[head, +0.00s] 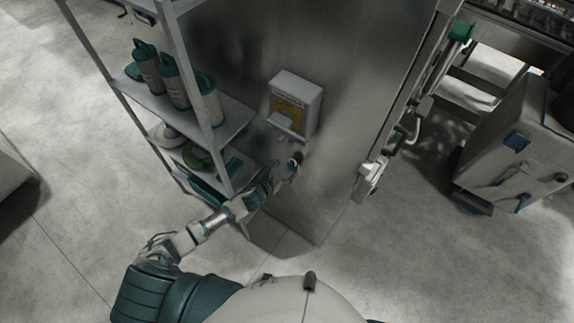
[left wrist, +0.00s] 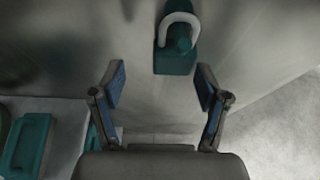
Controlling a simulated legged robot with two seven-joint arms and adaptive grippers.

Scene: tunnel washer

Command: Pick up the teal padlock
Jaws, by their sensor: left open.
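The teal padlock (left wrist: 175,58) shows in the left wrist view at the top, right of centre, with its pale grey shackle (left wrist: 180,22) curving above the body. It is against the grey metal surface, beyond my fingertips. My left gripper (left wrist: 161,87) is open and empty, with one blue-padded finger on each side and the padlock ahead of the gap, nearer the right finger. In the head view my left gripper (head: 284,171) reaches toward the steel cabinet, below the yellow-labelled box. There the padlock is too small to tell from the fingers. My right gripper is out of view.
The steel cabinet (head: 340,110) bears a white box (head: 296,103) with a yellow label. A shelf rack (head: 187,99) with canisters stands close left of my left arm. A wheeled cart (head: 525,150) is at the right. Open floor (head: 420,265) lies at the lower right.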

